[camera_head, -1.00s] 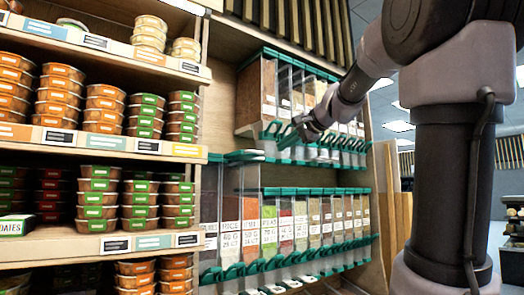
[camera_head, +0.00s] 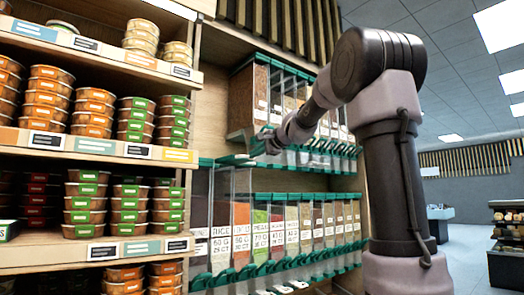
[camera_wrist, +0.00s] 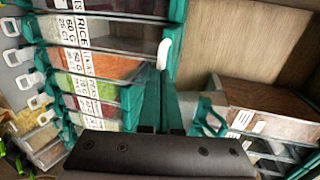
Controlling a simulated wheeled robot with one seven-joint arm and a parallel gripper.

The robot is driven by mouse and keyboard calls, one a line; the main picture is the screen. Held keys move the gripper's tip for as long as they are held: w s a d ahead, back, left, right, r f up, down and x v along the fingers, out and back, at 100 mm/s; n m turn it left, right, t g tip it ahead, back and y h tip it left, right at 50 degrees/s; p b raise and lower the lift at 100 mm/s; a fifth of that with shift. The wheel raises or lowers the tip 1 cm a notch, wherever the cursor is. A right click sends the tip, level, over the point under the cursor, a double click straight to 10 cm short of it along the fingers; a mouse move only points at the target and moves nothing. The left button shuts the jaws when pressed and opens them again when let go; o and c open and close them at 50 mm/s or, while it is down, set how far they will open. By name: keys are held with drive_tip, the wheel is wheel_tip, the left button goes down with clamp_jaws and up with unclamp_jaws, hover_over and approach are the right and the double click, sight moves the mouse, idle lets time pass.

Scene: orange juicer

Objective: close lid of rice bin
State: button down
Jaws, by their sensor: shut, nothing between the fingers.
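The rice bin (camera_head: 221,240), a clear bin labelled RICE, stands near the left end of the lower bin row. Its label (camera_wrist: 78,28) shows at the top left of the wrist view. A teal-edged lid with a white handle (camera_head: 240,160) juts forward at the top of this row and looks raised; which bin it belongs to is hard to tell. A white handle (camera_wrist: 163,52) also shows in the wrist view, just ahead of my fingertips. My gripper (camera_head: 272,143) is shut and empty, in front of the upper row's bottom edge, right of and slightly above that handle.
The upper bin row (camera_head: 290,95) is close behind my gripper. Shelves with stacked tubs (camera_head: 95,150) stand on the left. Teal scoop fronts with white handles (camera_wrist: 12,27) line the lower bins. The floor (camera_head: 470,260) at right is open.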

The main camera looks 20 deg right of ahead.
sight(235, 158)
drive_tip(key=shift+w+a, duration=0.15)
drive_tip(key=shift+w, duration=0.15)
drive_tip(key=r+x, duration=0.1)
drive_tip(key=x, duration=0.7)
drive_tip(key=r+x, duration=0.1)
drive_tip(key=x, duration=0.4)
drive_tip(key=shift+w+r, duration=0.35)
drive_tip(key=shift+w, duration=0.1)
drive_tip(key=shift+w+a+r, duration=0.1)
drive_tip(key=shift+w+r, duration=0.05)
drive_tip(key=shift+w, duration=0.1)
